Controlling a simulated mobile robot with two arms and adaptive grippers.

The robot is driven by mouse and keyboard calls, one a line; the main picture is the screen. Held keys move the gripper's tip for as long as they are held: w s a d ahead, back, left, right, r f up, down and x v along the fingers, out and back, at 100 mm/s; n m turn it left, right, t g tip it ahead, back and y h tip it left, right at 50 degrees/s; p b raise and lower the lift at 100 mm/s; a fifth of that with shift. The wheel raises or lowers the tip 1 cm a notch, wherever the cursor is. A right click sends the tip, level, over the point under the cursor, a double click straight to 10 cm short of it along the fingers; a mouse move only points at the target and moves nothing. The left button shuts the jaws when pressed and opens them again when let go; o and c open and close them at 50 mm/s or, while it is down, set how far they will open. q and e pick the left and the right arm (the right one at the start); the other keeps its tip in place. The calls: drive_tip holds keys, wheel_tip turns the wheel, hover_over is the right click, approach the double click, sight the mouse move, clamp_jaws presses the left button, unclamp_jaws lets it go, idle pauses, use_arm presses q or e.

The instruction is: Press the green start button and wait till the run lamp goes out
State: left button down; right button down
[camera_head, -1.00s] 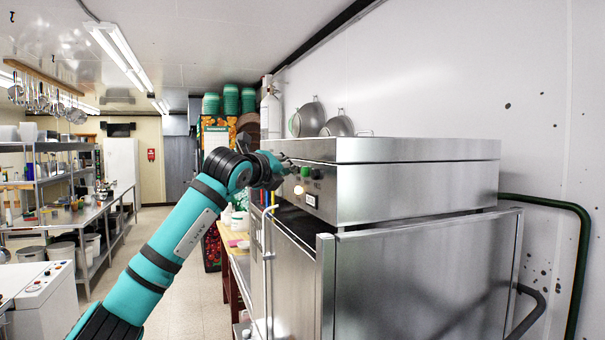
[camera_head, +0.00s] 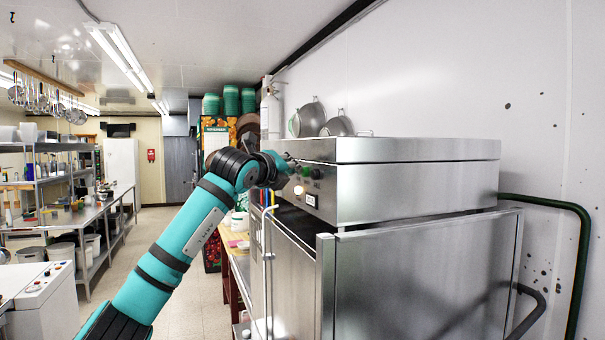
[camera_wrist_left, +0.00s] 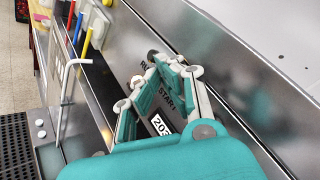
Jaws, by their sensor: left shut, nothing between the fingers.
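The green start button (camera_head: 306,171) is on the front control panel of the steel dishwasher (camera_head: 415,190) in the head view. The run lamp (camera_head: 298,190) glows warm white below and left of it. My left gripper (camera_head: 289,164) is shut and empty, with its tips close to the panel, just left of the button; I cannot tell whether they touch. In the left wrist view, the shut fingers (camera_wrist_left: 158,75) lie over the panel beside the lettering START. They hide the button there. My right gripper is not in view.
A small display (camera_head: 310,200) and a black knob (camera_head: 316,173) sit by the button. The machine's steel door (camera_head: 430,280) is below. Metal bowls (camera_head: 308,120) stand behind its top. A wooden table (camera_head: 236,262) is beyond. The floor aisle at left is clear.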

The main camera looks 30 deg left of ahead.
use_arm(q)
drive_tip(key=shift+w+d, duration=0.25)
idle(0.4)
drive_tip(key=shift+s+a+f, duration=0.1)
idle(0.3)
drive_tip(key=shift+s+a+b, duration=0.4)
drive_tip(key=shift+s+b, duration=0.15)
drive_tip(key=shift+b, duration=0.05)
drive_tip(key=shift+a, duration=0.1)
drive_tip(key=s+a+b, duration=0.1)
drive_tip(key=s, duration=0.1)
drive_tip(key=s+a+b, duration=0.1)
drive_tip(key=s+a, duration=0.1)
drive_tip(key=shift+a, duration=0.1)
